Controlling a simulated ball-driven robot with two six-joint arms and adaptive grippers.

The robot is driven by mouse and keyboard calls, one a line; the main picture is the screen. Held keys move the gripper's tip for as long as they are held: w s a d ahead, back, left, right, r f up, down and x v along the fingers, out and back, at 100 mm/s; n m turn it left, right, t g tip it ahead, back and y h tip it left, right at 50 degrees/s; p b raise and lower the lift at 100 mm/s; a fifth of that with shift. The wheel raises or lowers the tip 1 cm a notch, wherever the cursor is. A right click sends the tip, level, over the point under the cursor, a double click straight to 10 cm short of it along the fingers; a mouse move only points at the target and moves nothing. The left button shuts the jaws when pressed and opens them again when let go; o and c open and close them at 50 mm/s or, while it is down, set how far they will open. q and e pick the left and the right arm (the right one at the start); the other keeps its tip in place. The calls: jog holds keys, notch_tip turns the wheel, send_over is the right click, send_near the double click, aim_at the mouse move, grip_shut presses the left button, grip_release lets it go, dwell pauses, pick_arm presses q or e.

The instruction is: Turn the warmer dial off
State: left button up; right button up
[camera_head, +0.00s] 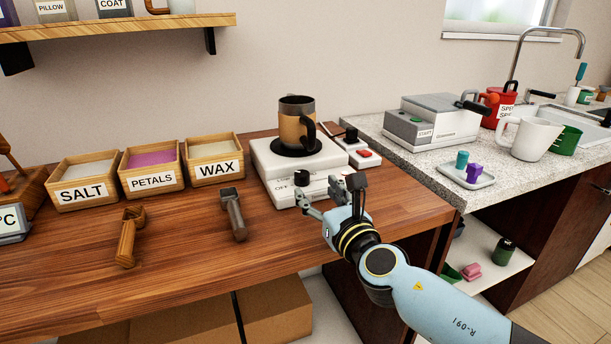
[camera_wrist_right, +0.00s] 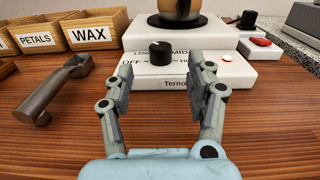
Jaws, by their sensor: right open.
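The warmer (camera_head: 286,157) is a white box with a lower front panel, near the right end of the wooden table. Its black dial (camera_head: 301,178) stands on that panel; it also shows in the right wrist view (camera_wrist_right: 160,52), with OFF, LOW, MID and part of HI lettered around it. I cannot tell for certain where the dial points. A dark mug with a tan band (camera_head: 296,128) stands on the warmer's black plate. My right gripper (camera_head: 325,188) is open and empty in front of the panel, its fingers apart with the dial beyond them. My left gripper is not in view.
Salt, petals and wax boxes (camera_head: 215,171) stand left of the warmer. A wooden scoop (camera_head: 128,240) and a dark-headed tool (camera_head: 235,214) lie on the table. A small white box with a red button (camera_head: 364,153) sits right of the warmer.

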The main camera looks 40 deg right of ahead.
aim_at(305, 177)
jog(key=x, duration=0.7)
jog(key=shift+s, duration=0.1)
jog(key=shift+c, duration=0.2)
grip_shut()
